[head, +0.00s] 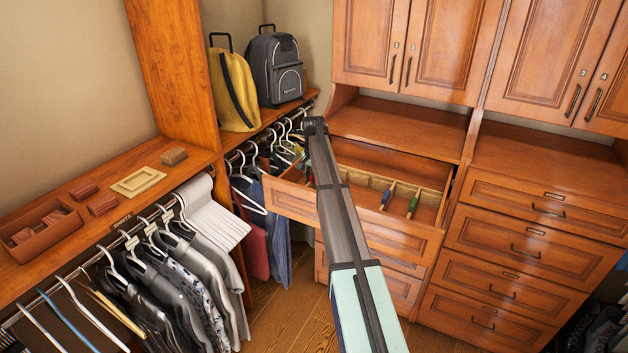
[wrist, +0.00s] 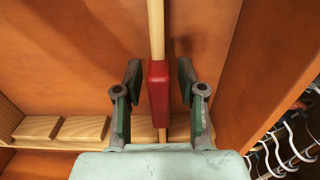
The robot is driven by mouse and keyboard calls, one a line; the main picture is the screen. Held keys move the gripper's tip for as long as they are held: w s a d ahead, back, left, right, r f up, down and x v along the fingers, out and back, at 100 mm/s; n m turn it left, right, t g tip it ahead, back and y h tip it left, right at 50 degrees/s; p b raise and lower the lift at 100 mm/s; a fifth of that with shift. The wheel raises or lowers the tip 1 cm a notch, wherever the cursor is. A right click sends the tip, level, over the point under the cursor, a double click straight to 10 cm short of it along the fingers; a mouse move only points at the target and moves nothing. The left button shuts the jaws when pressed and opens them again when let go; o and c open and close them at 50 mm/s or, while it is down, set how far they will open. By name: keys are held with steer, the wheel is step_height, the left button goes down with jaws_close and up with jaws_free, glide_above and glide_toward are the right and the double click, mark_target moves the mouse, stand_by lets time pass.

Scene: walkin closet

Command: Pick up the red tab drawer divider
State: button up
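The red tab drawer divider shows in the wrist view as a pale wooden strip with a red tab (wrist: 159,92) around it, over the orange-brown drawer bottom. My gripper (wrist: 160,75) is open, with one green-padded finger on each side of the red tab. A gap shows between the tab and each finger, so neither visibly touches it. In the head view the red tab is not in sight, and my arm hides most of my gripper. The open drawer (head: 400,237) extends from the cabinet beneath the arm.
Dividers with a blue tab (head: 386,198) and a green tab (head: 412,206) stand in the drawer, right of my arm. Wooden blocks (wrist: 80,129) line one side in the wrist view. Hangers (wrist: 290,140) and clothes hang close beside the drawer. Closed drawers (head: 535,245) are at right.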

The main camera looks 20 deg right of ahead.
steer(key=shift+f, duration=0.65)
jaws_close()
steer(key=shift+r, duration=0.1)
step_height(320, 180, up, 20)
steer(key=b, duration=0.5)
steer(key=f+p, duration=0.2)
steer(key=f, duration=0.1)
steer(key=f+p, duration=0.5)
steer(key=f, duration=0.1)
steer(key=shift+s+p, duration=0.25)
steer(key=shift+p, duration=0.05)
steer(key=shift+w+f, duration=0.2)
steer(key=shift+w, duration=0.1)
steer(key=shift+f+b, duration=1.05)
steer(key=shift+f, duration=0.85)
